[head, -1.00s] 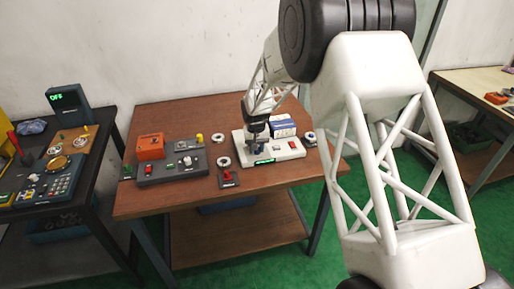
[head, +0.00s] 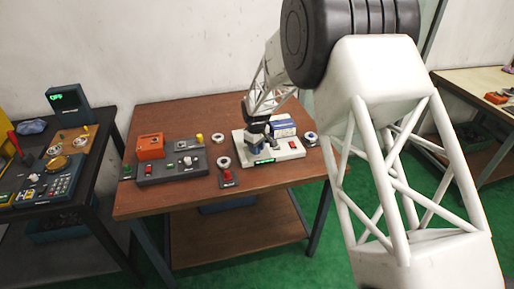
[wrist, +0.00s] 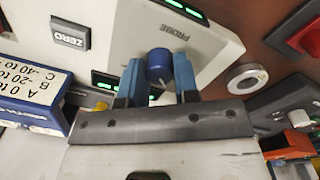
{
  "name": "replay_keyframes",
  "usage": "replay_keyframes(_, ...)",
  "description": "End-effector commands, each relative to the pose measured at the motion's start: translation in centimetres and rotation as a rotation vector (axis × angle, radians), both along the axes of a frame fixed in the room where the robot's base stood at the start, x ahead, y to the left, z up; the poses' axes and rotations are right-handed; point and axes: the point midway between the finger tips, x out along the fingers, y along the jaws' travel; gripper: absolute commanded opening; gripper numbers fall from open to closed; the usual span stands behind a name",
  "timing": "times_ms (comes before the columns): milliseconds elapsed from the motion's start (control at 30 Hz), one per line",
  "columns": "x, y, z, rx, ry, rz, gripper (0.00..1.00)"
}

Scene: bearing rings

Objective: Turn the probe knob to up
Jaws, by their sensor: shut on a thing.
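The white probe device (head: 290,153) stands at the right of the brown table, and its casing fills the upper middle of the wrist view (wrist: 205,45). The blue probe knob (wrist: 159,62) sits on it near the PROBE lettering, between the two blue fingers of my gripper (wrist: 160,76). My gripper is shut on the knob. In the head view my gripper (head: 260,142) is over the device and hides the knob. I cannot tell clearly which way the knob points.
A blue-and-white labelled box (head: 283,126) stands behind the device. A small red-switch unit (head: 228,177) and a dark panel (head: 172,166) with an orange box (head: 150,146) lie to the left. Metal rings lie around, one at the right (wrist: 246,78).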

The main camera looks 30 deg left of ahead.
Motion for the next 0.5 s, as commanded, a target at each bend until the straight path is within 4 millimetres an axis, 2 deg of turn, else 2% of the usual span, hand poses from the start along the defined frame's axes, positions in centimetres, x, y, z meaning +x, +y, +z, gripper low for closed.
replay_keyframes(467,0.03,0.01,0.07,0.0,0.0,0.017,0.05)
replay_keyframes(500,0.03,0.01,0.07,0.0,0.0,0.016,0.35)
